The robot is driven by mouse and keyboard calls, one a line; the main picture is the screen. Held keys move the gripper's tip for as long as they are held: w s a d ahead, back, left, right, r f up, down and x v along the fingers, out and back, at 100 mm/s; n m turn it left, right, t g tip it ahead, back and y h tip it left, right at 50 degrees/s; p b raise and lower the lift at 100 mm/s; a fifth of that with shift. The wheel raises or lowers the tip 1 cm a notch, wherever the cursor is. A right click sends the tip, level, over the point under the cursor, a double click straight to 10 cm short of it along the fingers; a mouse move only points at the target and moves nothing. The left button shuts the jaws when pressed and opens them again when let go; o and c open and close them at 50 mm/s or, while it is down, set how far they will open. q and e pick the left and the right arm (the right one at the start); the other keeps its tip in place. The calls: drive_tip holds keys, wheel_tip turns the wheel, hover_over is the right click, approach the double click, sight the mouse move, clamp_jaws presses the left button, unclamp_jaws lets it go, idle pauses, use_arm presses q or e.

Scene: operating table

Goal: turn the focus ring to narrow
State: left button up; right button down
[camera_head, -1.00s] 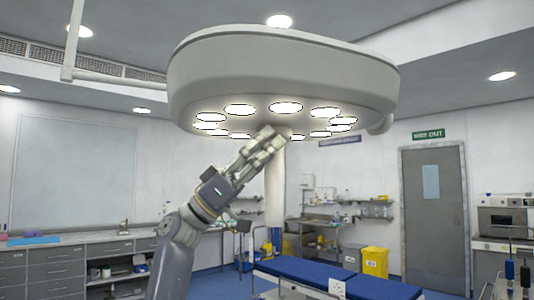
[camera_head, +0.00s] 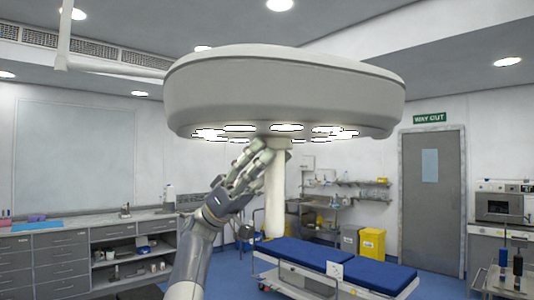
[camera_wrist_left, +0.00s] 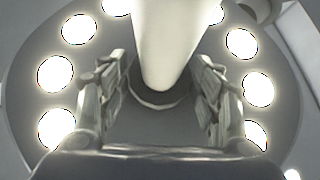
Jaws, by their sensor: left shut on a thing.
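The surgical lamp head (camera_head: 285,90) hangs in the upper middle, its lit underside facing down. A pale handle (camera_head: 275,200) points down from its centre. The focus ring (camera_head: 281,143) is at the top of the handle, partly hidden by my left gripper (camera_head: 264,149), which reaches up from the lower left. In the left wrist view, its fingers lie on either side of the handle (camera_wrist_left: 168,45) and the ring (camera_wrist_left: 158,100). The gripper is shut on the ring. The contact points are not clear. My right gripper is not in view.
A blue-padded operating table (camera_head: 300,253) stands below the lamp. Grey cabinets (camera_head: 45,265) line the left wall. Yellow bins (camera_head: 372,242) and wall shelves are behind. The space around the handle is otherwise clear.

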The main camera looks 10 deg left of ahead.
use_arm(q)
drive_tip(key=shift+r+t, duration=0.1)
drive_tip(key=shift+t, duration=0.2)
drive_tip(key=o, duration=1.1)
drive_tip(key=shift+c, duration=0.2)
drive_tip(key=shift+a, duration=0.1)
drive_tip(key=v, duration=1.2)
drive_tip(key=shift+w, duration=0.15)
